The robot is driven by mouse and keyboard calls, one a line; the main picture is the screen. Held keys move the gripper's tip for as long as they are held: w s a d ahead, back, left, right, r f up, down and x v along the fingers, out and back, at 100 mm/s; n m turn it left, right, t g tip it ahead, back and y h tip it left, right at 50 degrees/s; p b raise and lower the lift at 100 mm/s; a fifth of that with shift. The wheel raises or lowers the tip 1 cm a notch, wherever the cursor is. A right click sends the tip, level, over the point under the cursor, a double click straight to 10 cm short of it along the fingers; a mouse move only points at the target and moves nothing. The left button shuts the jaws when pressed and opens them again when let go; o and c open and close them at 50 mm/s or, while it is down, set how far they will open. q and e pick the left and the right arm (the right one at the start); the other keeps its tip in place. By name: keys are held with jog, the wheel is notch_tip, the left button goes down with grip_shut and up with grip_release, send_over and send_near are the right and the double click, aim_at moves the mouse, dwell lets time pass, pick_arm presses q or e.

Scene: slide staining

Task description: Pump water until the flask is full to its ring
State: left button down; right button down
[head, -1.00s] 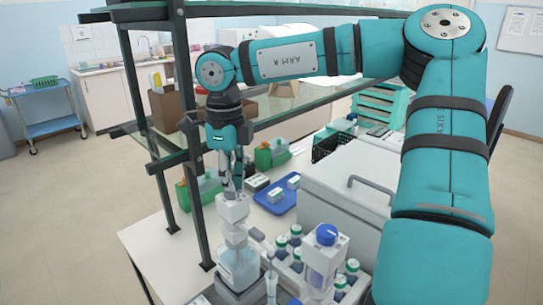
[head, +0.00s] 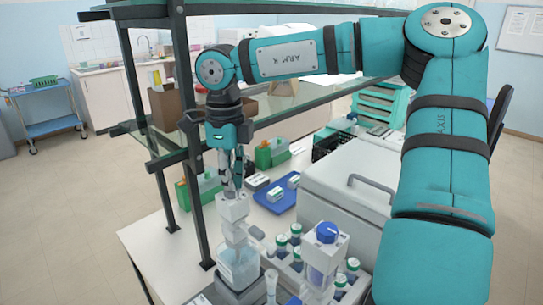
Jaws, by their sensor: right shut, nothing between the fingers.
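My right gripper (head: 229,190) points straight down with its fingers shut and nothing between them. Its tips are at the top of the white pump head (head: 232,208) and look to touch it. The pump stands on a clear, squarish bottle (head: 239,266) with pale bluish liquid, near the table's front edge. A pale spout (head: 257,233) reaches out to the right from the pump. Below it is a narrow clear glass neck (head: 271,283), likely the flask's; its body is cut off by the bottom edge. The ring and the water level cannot be seen. My left gripper is not in view.
A blue-capped bottle (head: 326,233) and several small capped bottles (head: 295,234) stand close on the right. A blue tray (head: 272,203) lies behind. A dark shelf post (head: 197,215) rises on the left. A large white box (head: 345,185) stands behind the bottles.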

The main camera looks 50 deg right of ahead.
jog(key=shift+s+f, duration=0.1)
jog(key=shift+f, duration=0.05)
jog(key=shift+r+p, duration=2.1)
jog(key=shift+r, duration=1.15)
notch_tip(320, 180, up, 5)
jog(key=p, duration=0.3)
jog(key=shift+p, duration=0.3)
jog(key=shift+f, duration=0.1)
